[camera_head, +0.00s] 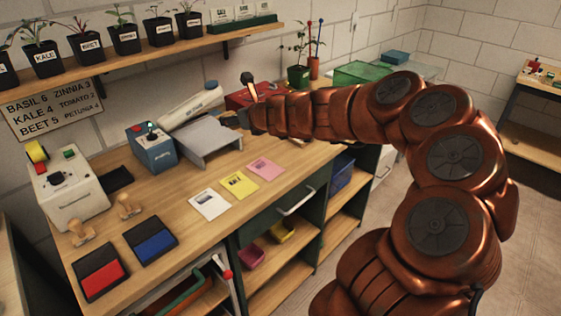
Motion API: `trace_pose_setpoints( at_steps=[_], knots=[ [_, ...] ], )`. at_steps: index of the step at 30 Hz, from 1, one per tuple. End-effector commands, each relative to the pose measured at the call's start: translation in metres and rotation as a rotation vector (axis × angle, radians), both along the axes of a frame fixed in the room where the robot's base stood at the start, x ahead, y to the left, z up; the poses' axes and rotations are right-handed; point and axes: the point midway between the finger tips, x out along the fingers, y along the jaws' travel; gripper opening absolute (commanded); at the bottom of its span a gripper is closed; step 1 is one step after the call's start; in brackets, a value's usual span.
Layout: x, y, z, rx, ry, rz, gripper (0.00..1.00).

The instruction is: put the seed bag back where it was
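I cannot pick out a seed bag for certain. A pale, rounded, elongated thing with dark lettering (190,106) lies tilted behind the grey tray-like stand (208,140) at the back of the bench. My copper arm reaches in from the right. My gripper (243,118) is small and dark at the arm's far end, just right of the stand. Its fingers are too small and hidden to show whether they are open or shut. A dark-topped, light-stemmed thing (250,88) shows right by it; I cannot tell whether it is held. White (208,205), yellow (239,185) and pink (265,169) cards lie on the bench front.
A blue device (151,148), a white device (70,195), wooden stamps (129,207) and red (100,272) and blue (151,241) pads occupy the left bench. A red box (240,99) and green tray (362,73) stand behind my arm. Potted seedlings line the wall shelf (150,52).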

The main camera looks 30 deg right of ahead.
Motion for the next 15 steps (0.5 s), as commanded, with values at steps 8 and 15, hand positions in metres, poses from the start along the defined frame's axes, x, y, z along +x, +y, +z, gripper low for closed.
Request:
trace_pose_setpoints(
  at_steps=[8,15],
  knots=[
    [-0.051,-0.033,-0.059,0.003,0.0,0.034,0.26],
    [-0.092,-0.048,-0.095,0.011,-0.008,0.062,0.26]
  ],
)
